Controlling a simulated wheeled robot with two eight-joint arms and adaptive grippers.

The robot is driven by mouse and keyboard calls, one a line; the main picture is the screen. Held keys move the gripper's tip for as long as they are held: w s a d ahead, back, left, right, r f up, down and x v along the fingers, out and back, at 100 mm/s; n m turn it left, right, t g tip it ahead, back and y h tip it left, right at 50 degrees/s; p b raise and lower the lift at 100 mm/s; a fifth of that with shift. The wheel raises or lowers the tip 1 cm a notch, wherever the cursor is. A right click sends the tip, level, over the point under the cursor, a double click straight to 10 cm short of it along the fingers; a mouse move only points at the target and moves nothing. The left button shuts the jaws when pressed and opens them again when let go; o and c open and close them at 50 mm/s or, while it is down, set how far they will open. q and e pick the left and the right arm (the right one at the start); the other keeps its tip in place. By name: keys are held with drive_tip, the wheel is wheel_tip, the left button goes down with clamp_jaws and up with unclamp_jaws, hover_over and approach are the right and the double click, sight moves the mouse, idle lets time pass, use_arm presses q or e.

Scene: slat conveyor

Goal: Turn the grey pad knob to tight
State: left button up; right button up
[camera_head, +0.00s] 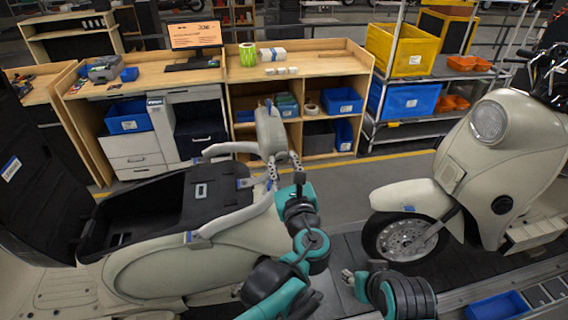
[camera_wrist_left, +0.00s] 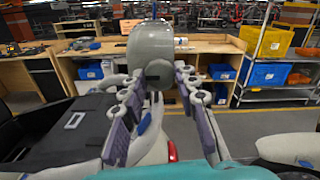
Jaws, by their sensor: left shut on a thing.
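The grey pad (camera_head: 268,128) stands upright at the rear of the cream scooter on the left, above its grab rail; it also shows in the wrist view (camera_wrist_left: 150,40). Its round grey knob (camera_wrist_left: 159,74), with a dark slot in its face, sits low on the side facing me. My left gripper (camera_head: 283,164) is at the pad's lower part, with its fingers on both sides of the knob, shut on it. In the wrist view the left fingers (camera_wrist_left: 158,85) partly cover the knob's edges. My right gripper (camera_head: 350,277) is low in the head view, away from the pad; its jaws are unclear.
The scooter's black seat (camera_head: 25,185) is raised over an open storage well (camera_head: 135,215). A second cream scooter (camera_head: 495,145) stands to the right on the conveyor (camera_head: 460,270). A wooden workbench (camera_head: 215,75) and a shelf rack (camera_head: 425,125) stand behind, across a floor aisle.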

idle(0.5)
use_arm(q)
drive_tip(key=o, duration=1.2)
drive_tip(key=shift+c, duration=0.2)
drive_tip(key=s+d, duration=0.2)
drive_tip(key=s, duration=0.9)
drive_tip(key=shift+s+d, duration=0.15)
drive_tip(key=shift+s, duration=0.25)
